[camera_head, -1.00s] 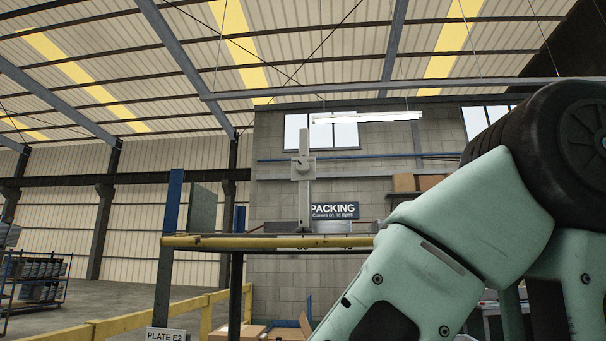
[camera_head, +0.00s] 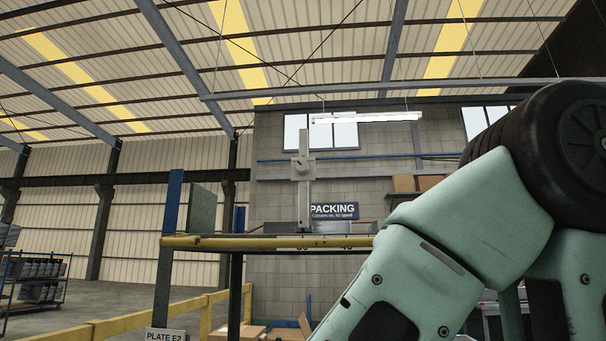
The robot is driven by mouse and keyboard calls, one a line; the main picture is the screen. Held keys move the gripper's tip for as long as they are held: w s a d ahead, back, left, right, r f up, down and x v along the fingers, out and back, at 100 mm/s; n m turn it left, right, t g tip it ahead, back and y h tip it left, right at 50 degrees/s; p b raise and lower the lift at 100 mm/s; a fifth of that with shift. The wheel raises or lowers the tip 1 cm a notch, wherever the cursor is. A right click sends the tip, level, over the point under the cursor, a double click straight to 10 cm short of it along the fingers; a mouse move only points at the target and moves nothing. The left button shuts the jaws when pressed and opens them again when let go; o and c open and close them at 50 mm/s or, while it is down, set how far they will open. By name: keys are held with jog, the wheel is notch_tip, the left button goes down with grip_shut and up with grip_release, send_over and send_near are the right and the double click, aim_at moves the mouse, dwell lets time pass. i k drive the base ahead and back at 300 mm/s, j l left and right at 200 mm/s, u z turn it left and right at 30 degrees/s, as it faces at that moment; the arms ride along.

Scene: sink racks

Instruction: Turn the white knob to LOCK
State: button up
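A pale upright post (camera_head: 304,206) stands on a yellow horizontal beam (camera_head: 215,243) near the middle of the head view. A small pale, round, knob-like part (camera_head: 302,168) sits on its upper half, with a short crosspiece. It may be the white knob, but it is too small to tell. I cannot read any LOCK mark or tell which way it is turned. My gripper is out of view. My green arm fills the lower right, to the right of the post, with no visible contact.
A blue upright (camera_head: 170,210) holds the beam's left end. A PACKING sign (camera_head: 333,211) hangs behind the post. A yellow rail (camera_head: 130,322) and cardboard boxes (camera_head: 255,331) are below. A loaded rack (camera_head: 38,280) stands far left. Open floor lies between.

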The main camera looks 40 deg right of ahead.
aim_at(302, 165)
jog(key=j+z, duration=0.15)
jog(key=z, duration=1.25)
jog(key=k+j+z, duration=0.2)
jog(key=j, duration=0.15)
jog(key=i, duration=0.1)
jog(key=j, duration=0.05)
